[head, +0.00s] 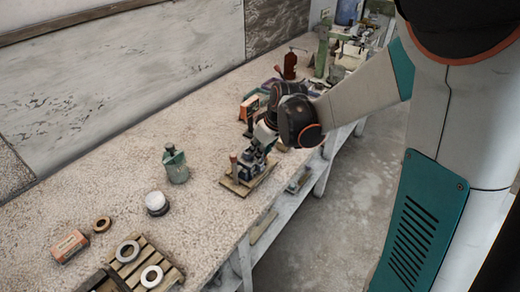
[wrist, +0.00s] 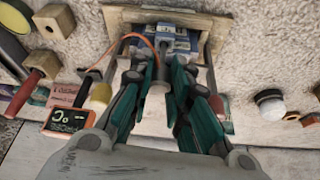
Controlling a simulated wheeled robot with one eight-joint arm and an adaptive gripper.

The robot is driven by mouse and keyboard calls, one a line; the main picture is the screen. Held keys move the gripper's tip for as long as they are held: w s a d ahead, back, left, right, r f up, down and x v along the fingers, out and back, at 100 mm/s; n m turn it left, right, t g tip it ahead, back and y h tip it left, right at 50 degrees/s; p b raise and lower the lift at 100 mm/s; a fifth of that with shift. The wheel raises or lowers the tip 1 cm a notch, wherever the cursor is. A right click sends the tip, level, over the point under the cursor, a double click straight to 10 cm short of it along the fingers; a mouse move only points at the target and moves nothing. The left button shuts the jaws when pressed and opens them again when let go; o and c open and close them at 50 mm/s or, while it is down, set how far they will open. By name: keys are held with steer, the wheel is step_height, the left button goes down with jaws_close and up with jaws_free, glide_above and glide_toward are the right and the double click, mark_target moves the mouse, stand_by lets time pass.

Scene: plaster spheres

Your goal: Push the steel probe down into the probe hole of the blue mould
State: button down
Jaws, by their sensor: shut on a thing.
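In the wrist view my gripper (wrist: 160,72) is shut on the steel probe (wrist: 161,68), a thin grey rod with a pale round end facing the camera. The blue mould (wrist: 180,42) lies just past the fingertips, on a wooden board (wrist: 120,20). The rod's far end points at the mould; the hole is hidden, so I cannot tell how deep the rod sits.
An orange-framed meter (wrist: 68,121) with a dark screen stands beside the board, and an orange cable (wrist: 130,37) arcs near the mould. A green bottle (head: 176,165), a white ball (head: 156,200) on a dark base and a slatted rack (head: 165,272) stand left on the bench.

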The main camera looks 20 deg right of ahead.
steer(key=shift+f+b, duration=0.35)
steer(key=shift+f, duration=0.2)
steer(key=c, duration=1.4)
jaws_free()
steer(key=shift+c, duration=0.2)
steer(key=shift+r, duration=0.1)
steer(key=shift+r+p, duration=1.5)
steer(key=shift+r, duration=0.45)
